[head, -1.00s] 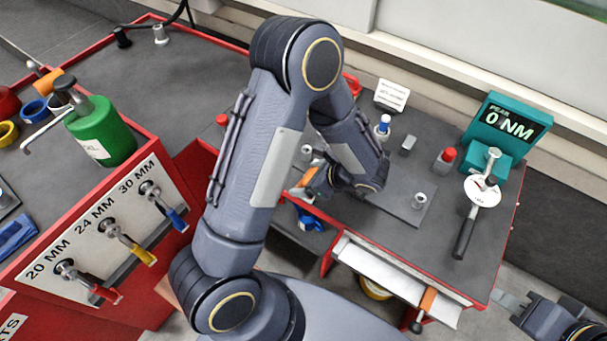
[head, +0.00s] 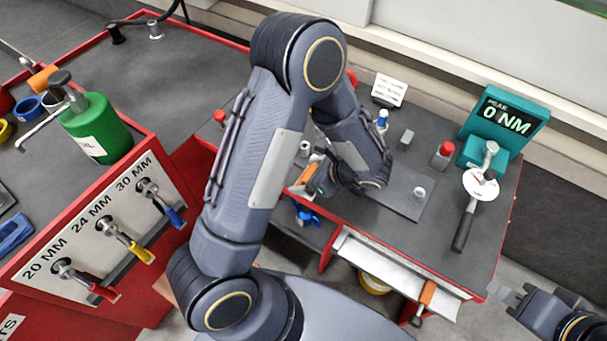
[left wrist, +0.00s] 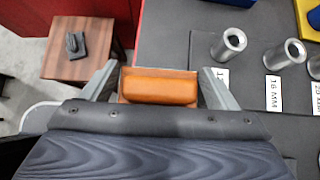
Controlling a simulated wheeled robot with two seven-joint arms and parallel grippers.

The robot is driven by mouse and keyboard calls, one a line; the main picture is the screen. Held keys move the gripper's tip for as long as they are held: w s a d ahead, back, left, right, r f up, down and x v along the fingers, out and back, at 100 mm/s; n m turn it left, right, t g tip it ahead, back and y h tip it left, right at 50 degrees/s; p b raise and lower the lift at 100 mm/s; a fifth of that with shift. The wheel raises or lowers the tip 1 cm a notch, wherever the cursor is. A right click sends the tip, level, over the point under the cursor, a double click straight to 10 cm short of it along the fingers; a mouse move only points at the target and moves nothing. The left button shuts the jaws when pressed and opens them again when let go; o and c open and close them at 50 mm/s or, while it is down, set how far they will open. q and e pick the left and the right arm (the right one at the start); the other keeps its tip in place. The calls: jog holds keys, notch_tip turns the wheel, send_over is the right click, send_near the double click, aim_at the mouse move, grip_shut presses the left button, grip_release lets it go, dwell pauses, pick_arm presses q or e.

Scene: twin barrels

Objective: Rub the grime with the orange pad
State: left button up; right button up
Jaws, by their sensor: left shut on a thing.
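The orange pad (left wrist: 160,88) has a brownish base and sits between the fingers of my left gripper (left wrist: 158,82), which is shut on it. In the head view the pad's orange edge (head: 307,174) shows just left of my left gripper (head: 316,184), low by the front-left part of the right bench; my arm hides much of it. My right gripper (head: 508,296) is at the lower right edge, away from the bench; its finger gap is unclear. I cannot make out the grime in either view.
The right bench (head: 335,215) holds a dark plate (head: 405,203), a red-capped bottle (head: 443,156), a teal torque meter (head: 505,120) and a wrench (head: 466,222). A green bottle (head: 100,130) stands on the left bench. Silver sockets (left wrist: 228,43) and a wooden stool (left wrist: 75,62) show in the wrist view.

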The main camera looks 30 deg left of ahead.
pick_arm(q)
jog(key=shift+w+d+t, duration=0.3)
jog(key=shift+w+d, duration=0.05)
jog(key=shift+w+a, duration=0.25)
jog(key=shift+a, duration=0.5)
jog(key=shift+a+r, duration=0.15)
jog(key=shift+a, duration=1.2)
pick_arm(e)
jog(key=shift+w+d+f, duration=0.15)
jog(key=shift+d+f, duration=0.2)
jog(key=shift+d, duration=0.15)
pick_arm(q)
notch_tip(320, 180, up, 6)
jog(key=p, duration=0.4)
pick_arm(e)
jog(key=shift+r, duration=2.3)
pick_arm(q)
notch_tip(320, 180, up, 3)
jog(key=p, duration=0.2)
jog(key=shift+s+p, duration=0.1)
jog(key=shift+p, duration=0.25)
pick_arm(e)
notch_tip(320, 180, up, 2)
jog(key=shift+r, duration=0.15)
